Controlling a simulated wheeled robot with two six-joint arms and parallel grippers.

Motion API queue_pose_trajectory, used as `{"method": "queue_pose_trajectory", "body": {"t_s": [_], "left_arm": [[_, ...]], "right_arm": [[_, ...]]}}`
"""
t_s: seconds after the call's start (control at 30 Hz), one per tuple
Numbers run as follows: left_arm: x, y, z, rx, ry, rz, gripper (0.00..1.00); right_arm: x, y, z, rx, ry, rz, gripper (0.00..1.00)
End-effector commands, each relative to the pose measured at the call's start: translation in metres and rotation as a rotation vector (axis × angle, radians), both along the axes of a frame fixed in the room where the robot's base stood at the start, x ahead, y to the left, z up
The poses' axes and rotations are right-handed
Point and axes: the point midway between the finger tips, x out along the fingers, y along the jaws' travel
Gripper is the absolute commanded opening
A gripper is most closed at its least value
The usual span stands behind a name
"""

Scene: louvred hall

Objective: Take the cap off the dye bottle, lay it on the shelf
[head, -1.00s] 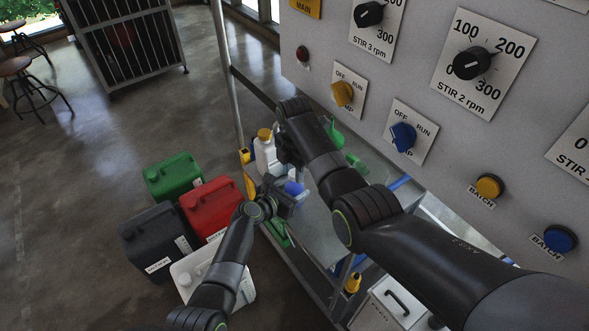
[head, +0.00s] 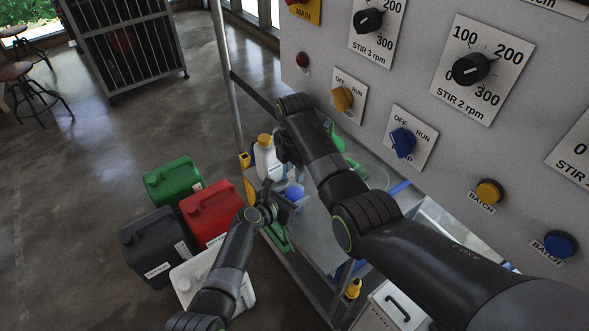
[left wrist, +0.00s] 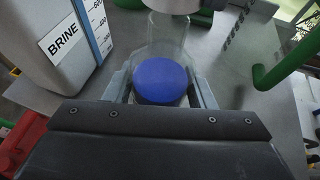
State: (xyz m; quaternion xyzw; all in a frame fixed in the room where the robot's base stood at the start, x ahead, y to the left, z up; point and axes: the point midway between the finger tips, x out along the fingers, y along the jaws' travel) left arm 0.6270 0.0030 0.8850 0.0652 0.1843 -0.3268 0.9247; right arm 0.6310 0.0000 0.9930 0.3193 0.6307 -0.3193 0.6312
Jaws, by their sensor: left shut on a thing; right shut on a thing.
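A blue cap (left wrist: 162,80) sits between the fingers of my left gripper (left wrist: 160,95), which is shut on it. It also shows in the head view (head: 293,192). A clear, pale bottle (left wrist: 168,35) stands right behind the cap in the left wrist view; I cannot tell whether cap and bottle still touch. My right gripper (head: 287,158) is just above the cap in the head view, shut on what seems to be the clear bottle. Its fingers are mostly hidden by its own wrist. The shelf (head: 318,228) is the grey surface below both grippers.
A white BRINE bottle (left wrist: 65,45) with a yellow cap (head: 265,140) stands close to the left gripper. Green tubing (left wrist: 285,50) lies to the right. A control panel (head: 440,150) rises behind the shelf. Several canisters (head: 210,210) stand on the floor at left.

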Motion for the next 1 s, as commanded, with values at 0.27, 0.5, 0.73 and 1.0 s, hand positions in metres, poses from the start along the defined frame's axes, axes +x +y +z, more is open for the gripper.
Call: {"method": "queue_pose_trajectory", "body": {"t_s": [0.27,0.5,0.73,1.0], "left_arm": [[-0.001,0.0,-0.001,0.0,0.002,-0.001,0.0],[-0.001,0.0,-0.001,0.001,0.002,-0.001,0.0],[0.0,0.0,-0.001,0.001,0.002,0.0,0.72],[0.0,0.0,0.0,0.001,0.001,0.0,0.75]], "right_arm": [[0.001,0.0,0.033,0.002,-0.004,0.0,0.02],[0.001,0.0,0.039,0.0,-0.004,0.0,0.02],[0.002,0.0,0.041,0.0,-0.008,0.001,0.02],[0.003,0.0,0.043,0.0,-0.011,0.001,0.02]]}}
